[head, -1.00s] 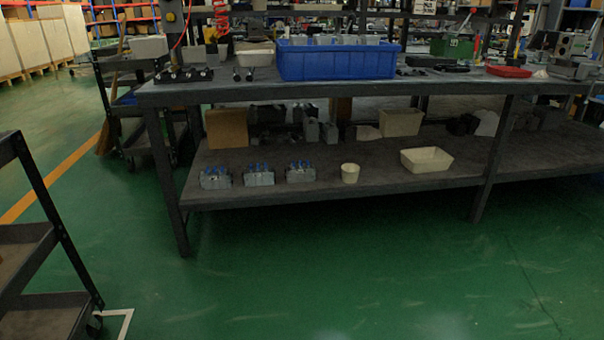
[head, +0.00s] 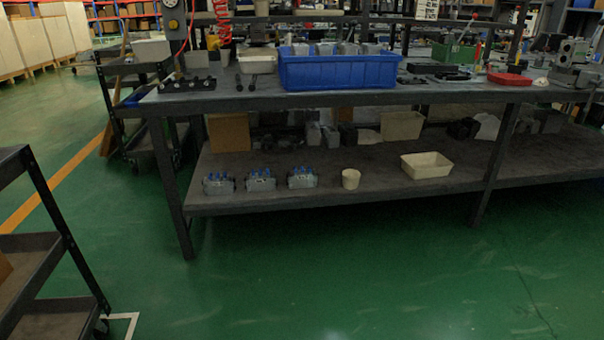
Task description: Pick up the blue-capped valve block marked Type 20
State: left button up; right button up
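Three grey valve blocks with blue caps stand in a row on the lower shelf of the workbench, near its front left edge: a left one (head: 219,183), a middle one (head: 261,180) and a right one (head: 301,178). Their type markings are too small to read, so I cannot tell which is Type 20. More grey block shapes (head: 322,134) stand further back on the same shelf. Neither of my grippers is in view.
The dark workbench (head: 230,100) holds a blue bin (head: 338,72) on top. A white cup (head: 350,179) and a cream tray (head: 427,164) sit right of the blocks. A dark cart (head: 50,245) stands at the left. The green floor (head: 340,270) in front is clear.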

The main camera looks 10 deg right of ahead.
aim_at(301, 177)
jog(key=i+l+u, duration=0.4)
jog(key=i+l, duration=1.2)
